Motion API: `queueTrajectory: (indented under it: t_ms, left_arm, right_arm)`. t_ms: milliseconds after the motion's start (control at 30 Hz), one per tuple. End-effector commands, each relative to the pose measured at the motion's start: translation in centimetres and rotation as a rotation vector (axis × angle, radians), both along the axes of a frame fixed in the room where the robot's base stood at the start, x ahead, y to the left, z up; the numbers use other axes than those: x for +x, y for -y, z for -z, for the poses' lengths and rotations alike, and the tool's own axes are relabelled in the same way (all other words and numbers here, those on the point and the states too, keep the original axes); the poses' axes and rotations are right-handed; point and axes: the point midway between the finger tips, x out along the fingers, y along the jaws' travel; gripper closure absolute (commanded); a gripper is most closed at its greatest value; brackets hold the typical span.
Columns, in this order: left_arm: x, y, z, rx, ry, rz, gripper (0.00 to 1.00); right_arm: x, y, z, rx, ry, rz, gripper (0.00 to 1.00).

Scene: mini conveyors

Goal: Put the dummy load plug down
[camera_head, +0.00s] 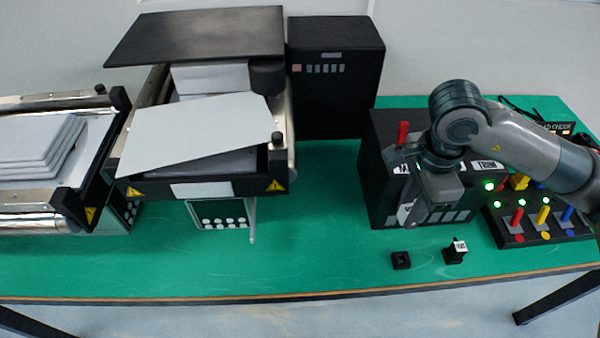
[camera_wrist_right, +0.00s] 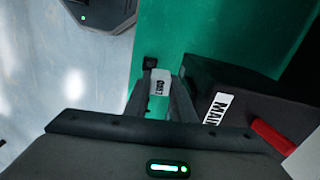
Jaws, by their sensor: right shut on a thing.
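My right gripper (camera_head: 410,217) hangs in front of the black box with the red switch. In the wrist view my right gripper (camera_wrist_right: 160,92) is shut on a small piece with a white label, the dummy load plug (camera_wrist_right: 159,83); the label's print is too small to read surely. In the head view only a pale label beside the fingers shows, and most of the plug is hidden. I cannot tell whether it touches the green bench top (camera_head: 330,225). My left gripper is not in view.
A small black block (camera_head: 401,261) and a black plug with a white label (camera_head: 455,252) stand near the bench's front edge. The black box (camera_head: 385,150) is close behind the gripper. A panel of coloured levers (camera_head: 530,228) stands right. Two mini conveyors stand left. The bench middle is clear.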

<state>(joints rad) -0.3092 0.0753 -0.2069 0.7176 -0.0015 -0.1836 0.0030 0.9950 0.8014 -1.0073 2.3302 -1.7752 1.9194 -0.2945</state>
Motion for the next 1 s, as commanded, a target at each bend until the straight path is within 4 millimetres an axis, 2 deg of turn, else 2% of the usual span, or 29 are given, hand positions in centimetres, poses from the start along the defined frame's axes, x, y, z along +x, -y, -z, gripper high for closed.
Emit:
queueTrajectory:
  t_ms: [700, 833, 1000]
  left_arm:
    - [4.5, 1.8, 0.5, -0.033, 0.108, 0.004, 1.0]
    - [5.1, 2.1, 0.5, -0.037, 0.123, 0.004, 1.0]
    - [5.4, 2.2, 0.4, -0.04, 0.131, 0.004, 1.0]
  right_arm:
    - [-1.8, 1.7, 2.5, -0.005, -0.003, 1.321, 0.99]
    - [-2.0, 1.9, 2.7, -0.006, -0.003, 1.492, 0.99]
    - [-2.2, 2.1, 2.9, -0.006, -0.002, 1.615, 0.99]
